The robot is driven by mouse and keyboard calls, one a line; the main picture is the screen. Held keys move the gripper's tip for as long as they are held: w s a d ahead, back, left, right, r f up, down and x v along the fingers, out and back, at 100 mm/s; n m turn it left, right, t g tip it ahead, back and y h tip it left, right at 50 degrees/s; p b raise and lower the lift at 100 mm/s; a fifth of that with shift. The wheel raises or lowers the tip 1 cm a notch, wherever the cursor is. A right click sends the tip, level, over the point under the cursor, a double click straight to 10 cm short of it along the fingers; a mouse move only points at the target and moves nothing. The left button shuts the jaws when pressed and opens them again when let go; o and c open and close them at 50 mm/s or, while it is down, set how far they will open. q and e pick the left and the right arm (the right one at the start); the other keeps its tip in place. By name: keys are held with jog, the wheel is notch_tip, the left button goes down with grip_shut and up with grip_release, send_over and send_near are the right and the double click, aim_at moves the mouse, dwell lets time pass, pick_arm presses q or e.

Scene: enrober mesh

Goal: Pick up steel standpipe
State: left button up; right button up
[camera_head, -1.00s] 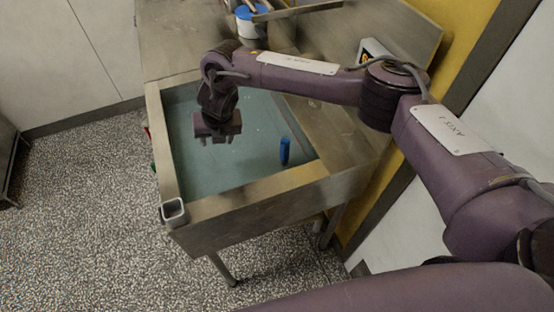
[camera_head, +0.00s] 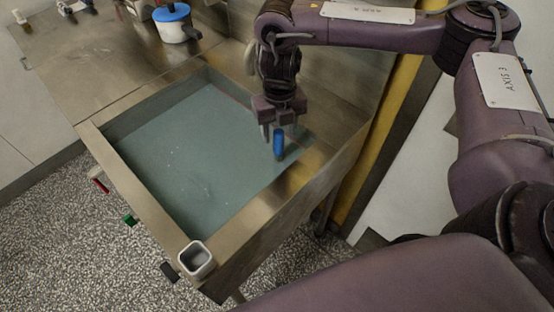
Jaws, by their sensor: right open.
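A short upright blue cylinder (camera_head: 279,145) stands near the right side of the water-filled steel basin. It is the only pipe-like thing in the basin; no bare steel shows on it, and its lower end is hard to make out. My right gripper (camera_head: 277,127) points down over it, open, with its fingers at the cylinder's top. One finger shows just left of the cylinder. I cannot tell whether the fingers touch it. My left gripper is not in view.
The basin's steel rim (camera_head: 130,178) surrounds the greenish water. A white square cup (camera_head: 196,260) sits at the near corner. A white pot with a blue lid (camera_head: 173,22) stands on the steel counter (camera_head: 110,62) behind. Red, green and black pieces show along the left outer side.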

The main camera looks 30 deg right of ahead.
aim_at(279, 144)
jog(key=shift+f, duration=0.65)
notch_tip(279, 144, down, 4)
jog(key=shift+w+f+p, duration=0.1)
jog(key=shift+p, duration=0.2)
jog(key=shift+f, duration=0.3)
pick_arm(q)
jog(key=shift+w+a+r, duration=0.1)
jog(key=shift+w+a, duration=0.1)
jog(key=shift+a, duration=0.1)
pick_arm(e)
grip_shut()
